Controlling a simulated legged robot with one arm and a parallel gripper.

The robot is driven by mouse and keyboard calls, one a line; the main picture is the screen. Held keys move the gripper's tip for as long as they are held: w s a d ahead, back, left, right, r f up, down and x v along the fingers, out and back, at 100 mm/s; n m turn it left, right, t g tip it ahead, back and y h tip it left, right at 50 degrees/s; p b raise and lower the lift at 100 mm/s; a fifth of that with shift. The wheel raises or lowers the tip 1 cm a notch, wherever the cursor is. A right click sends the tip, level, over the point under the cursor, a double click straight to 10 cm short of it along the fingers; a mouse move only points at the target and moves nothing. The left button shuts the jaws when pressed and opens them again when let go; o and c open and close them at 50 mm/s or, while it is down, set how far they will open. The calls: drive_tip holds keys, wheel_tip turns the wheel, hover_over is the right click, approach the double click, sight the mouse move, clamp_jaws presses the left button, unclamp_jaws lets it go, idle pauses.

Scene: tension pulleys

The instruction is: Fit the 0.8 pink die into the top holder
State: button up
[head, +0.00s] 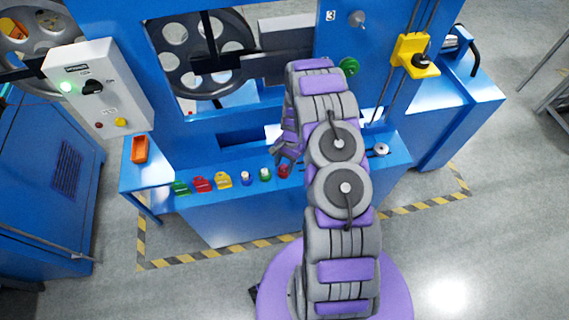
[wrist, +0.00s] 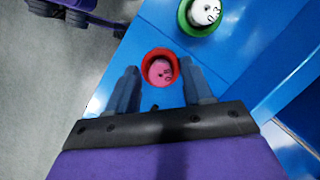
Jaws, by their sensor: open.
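The pink die (wrist: 161,71) sits in a round red cup in the wrist view, with small dark marking on its top that I cannot read surely. In the head view the red cup (head: 284,171) is at the right end of the row on the blue bench. My gripper (wrist: 157,68) is open, its two fingers on either side of the red cup, with nothing gripped. In the head view my gripper (head: 286,150) is partly hidden by its own links, just above the cup. I cannot tell surely which part is the top holder.
A white die in a green cup (wrist: 202,13) is close beside the pink one. More cups and coloured blocks (head: 202,184) line the bench (head: 150,175). A yellow block (head: 413,55) sits on rods at the right. A grey control box (head: 98,85) stands left.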

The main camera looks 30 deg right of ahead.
drive_tip(key=p+v, duration=0.2)
drive_tip(key=v, duration=1)
drive_tip(key=s+a+r+n, duration=0.1)
drive_tip(key=s+a+r, duration=0.15)
drive_tip(key=r, duration=0.35)
drive_tip(key=s+a+r+n, duration=0.1)
drive_tip(key=a+r+n, duration=0.15)
drive_tip(key=r, duration=0.45)
drive_tip(key=s+a+r+n+h, duration=0.2)
drive_tip(key=s+a+r+n, duration=0.1)
drive_tip(key=s+a+r, duration=0.65)
drive_tip(key=s+a+r+n, duration=0.1)
drive_tip(key=s+r, duration=0.3)
drive_tip(key=s, duration=0.6)
drive_tip(key=s+a+r+n+h, duration=0.1)
drive_tip(key=s+r+n, duration=0.3)
drive_tip(key=s, duration=0.7)
drive_tip(key=shift+a+r+n, duration=0.35)
drive_tip(key=shift+a+r, duration=0.15)
drive_tip(key=shift+a, duration=0.2)
drive_tip(key=shift+s, duration=0.1)
